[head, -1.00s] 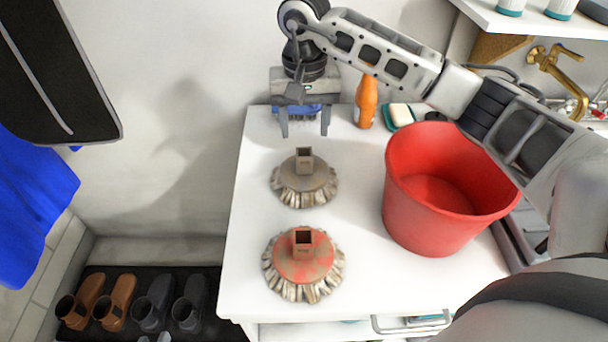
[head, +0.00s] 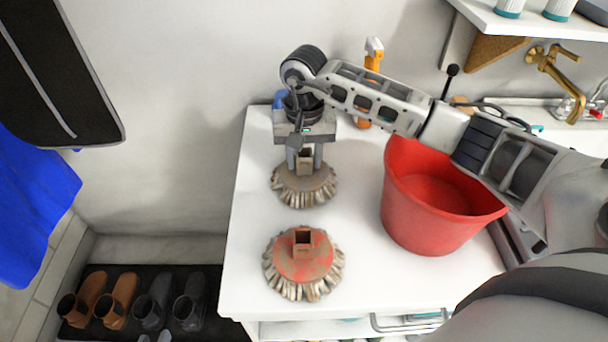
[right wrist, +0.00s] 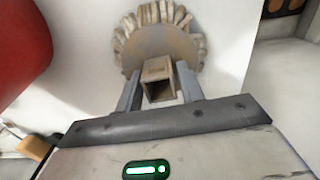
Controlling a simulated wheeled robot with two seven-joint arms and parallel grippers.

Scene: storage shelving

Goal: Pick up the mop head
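Two round mop heads with square sockets lie on the white table. The grey-brown mop head (head: 304,190) is at the back; it also shows in the right wrist view (right wrist: 160,45). The red-topped mop head (head: 303,265) is nearer the front. My right gripper (head: 304,162) points down at the grey-brown one. In the right wrist view my right gripper (right wrist: 158,85) is open, one finger on each side of the square socket. A small gap seems to remain; contact is not clear. My left gripper is not in view.
A red bucket (head: 435,200) stands to the right, below my right forearm. An orange bottle (head: 372,62) is behind my arm. A gold tap (head: 556,75) and shelf (head: 540,18) are at upper right. Shoes (head: 125,290) lie on a dark floor mat at lower left.

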